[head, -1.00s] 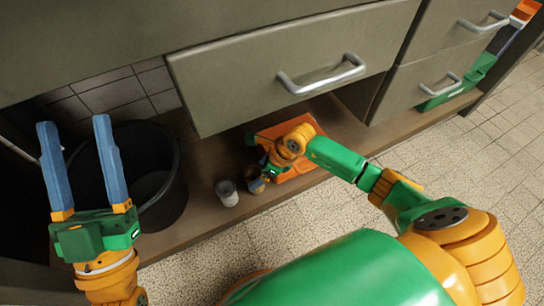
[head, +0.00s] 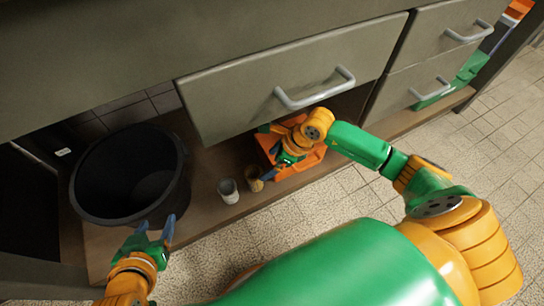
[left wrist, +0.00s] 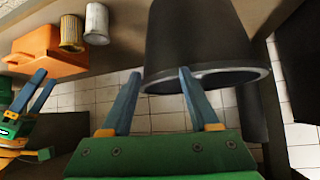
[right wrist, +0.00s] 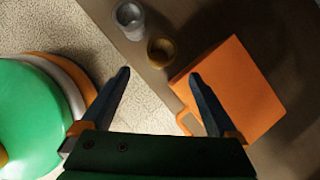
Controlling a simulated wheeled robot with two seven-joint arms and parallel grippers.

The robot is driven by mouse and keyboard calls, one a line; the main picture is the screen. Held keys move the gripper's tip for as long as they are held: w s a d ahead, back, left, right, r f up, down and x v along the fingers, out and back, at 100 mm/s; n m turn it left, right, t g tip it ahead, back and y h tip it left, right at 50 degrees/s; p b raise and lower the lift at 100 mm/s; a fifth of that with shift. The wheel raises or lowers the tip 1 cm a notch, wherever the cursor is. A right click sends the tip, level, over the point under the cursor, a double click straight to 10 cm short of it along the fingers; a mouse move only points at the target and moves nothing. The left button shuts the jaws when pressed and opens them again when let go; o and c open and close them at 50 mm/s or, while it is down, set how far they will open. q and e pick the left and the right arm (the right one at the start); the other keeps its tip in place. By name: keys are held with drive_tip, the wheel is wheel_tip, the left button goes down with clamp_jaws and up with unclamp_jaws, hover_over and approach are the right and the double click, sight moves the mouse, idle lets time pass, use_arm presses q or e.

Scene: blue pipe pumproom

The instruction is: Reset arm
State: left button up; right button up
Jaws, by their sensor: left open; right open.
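My left gripper (head: 156,225) is open and empty, low in front of the black bucket (head: 88,208) in the head view. In the left wrist view its spread fingers (left wrist: 160,73) point toward the bucket's rim (left wrist: 205,82), with nothing between them. My right gripper (head: 267,152) is open over the orange box (head: 312,157), under the drawer. In the right wrist view its fingers (right wrist: 159,74) are apart and empty, and the right finger overlaps the edge of the orange box (right wrist: 235,85). Whether it touches the box, I cannot tell.
A grey can (head: 228,191) and a yellow-brown can (head: 254,179) stand side by side on the brown shelf (head: 210,165). A drawer (head: 235,95) with a metal handle (head: 315,92) overhangs the right gripper. Tiled floor (head: 330,190) lies open in front.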

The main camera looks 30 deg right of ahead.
use_arm(q)
drive_tip(key=shift+s+a+f+g, duration=0.25)
drive_tip(key=shift+s+f+g, duration=0.5)
drive_tip(key=shift+s, duration=0.15)
use_arm(e)
drive_tip(key=shift+s+d+r, duration=0.1)
drive_tip(key=shift+s+r, duration=0.05)
drive_tip(key=shift+r, duration=0.15)
